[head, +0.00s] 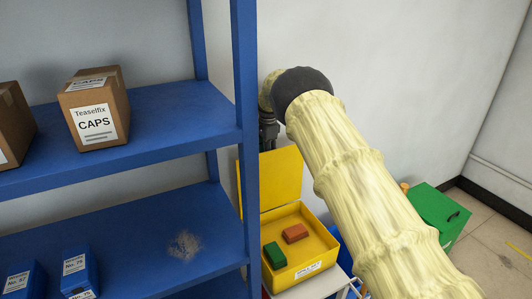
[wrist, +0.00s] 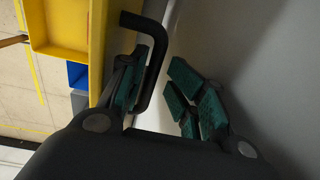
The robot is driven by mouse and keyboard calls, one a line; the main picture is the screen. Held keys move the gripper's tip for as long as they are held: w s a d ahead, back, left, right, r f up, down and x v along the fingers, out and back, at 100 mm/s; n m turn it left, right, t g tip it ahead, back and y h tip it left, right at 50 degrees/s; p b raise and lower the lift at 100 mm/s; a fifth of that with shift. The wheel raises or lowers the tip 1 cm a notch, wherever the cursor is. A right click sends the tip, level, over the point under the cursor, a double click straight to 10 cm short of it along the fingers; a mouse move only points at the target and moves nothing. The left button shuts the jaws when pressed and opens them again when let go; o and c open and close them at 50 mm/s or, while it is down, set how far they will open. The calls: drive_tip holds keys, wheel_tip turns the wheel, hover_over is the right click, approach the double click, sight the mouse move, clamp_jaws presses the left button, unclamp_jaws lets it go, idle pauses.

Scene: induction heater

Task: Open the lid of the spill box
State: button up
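The yellow spill box (head: 318,258) stands low beside the blue shelf, with a white label on its front. Its lid (head: 282,180) stands raised, about upright, at the back. A green block (head: 274,255) and a red-brown block (head: 295,233) lie inside. My gripper (head: 268,132) is above and behind the lid, partly hidden by the lid and my arm. In the wrist view my gripper (wrist: 160,68) has its teal-padded fingers apart. The lid's black handle (wrist: 155,70) loops around the left finger; contact is unclear. The lid (wrist: 98,50) shows nearly edge-on.
A blue shelf (head: 246,150) with cartons (head: 95,110) and small blue boxes (head: 76,272) stands close on the left. A green box (head: 438,215) with a black handle stands on the right. The wall is close behind the gripper. Floor shows at far right.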

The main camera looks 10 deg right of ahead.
wheel_tip(320, 180, up, 12)
drive_tip(key=shift+s+f, duration=0.15)
drive_tip(key=shift+f, duration=0.05)
idle(0.4)
drive_tip(key=shift+d, duration=0.1)
